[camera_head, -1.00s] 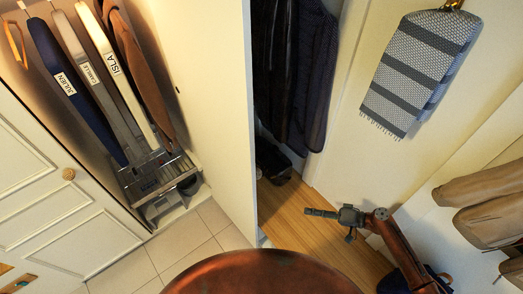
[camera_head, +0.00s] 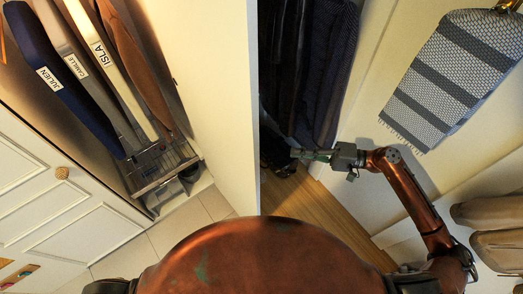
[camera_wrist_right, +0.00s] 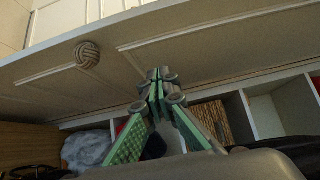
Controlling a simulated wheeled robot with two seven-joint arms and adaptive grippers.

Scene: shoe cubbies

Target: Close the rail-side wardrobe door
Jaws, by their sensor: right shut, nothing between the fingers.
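A white panelled door (camera_head: 60,195) with a round knotted knob (camera_head: 62,172) stands at the left in the head view, beside a compartment of hanging garment bags. In the right wrist view a panelled door (camera_wrist_right: 200,45) with a similar knob (camera_wrist_right: 87,55) crosses the upper part; I cannot tell if it is the same door. My right gripper (camera_head: 296,153) is shut and empty. In the head view it is in front of the opening with dark clothes; it also shows in the wrist view (camera_wrist_right: 156,76), right of the knob. My left gripper is not in view.
A tall white panel (camera_head: 215,90) separates the garment bags (camera_head: 95,60) from the dark clothes (camera_head: 320,75). A wire rack (camera_head: 160,165) is low at left. A striped towel (camera_head: 435,75) hangs at right. White cubbies (camera_wrist_right: 265,110) show in the wrist view.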

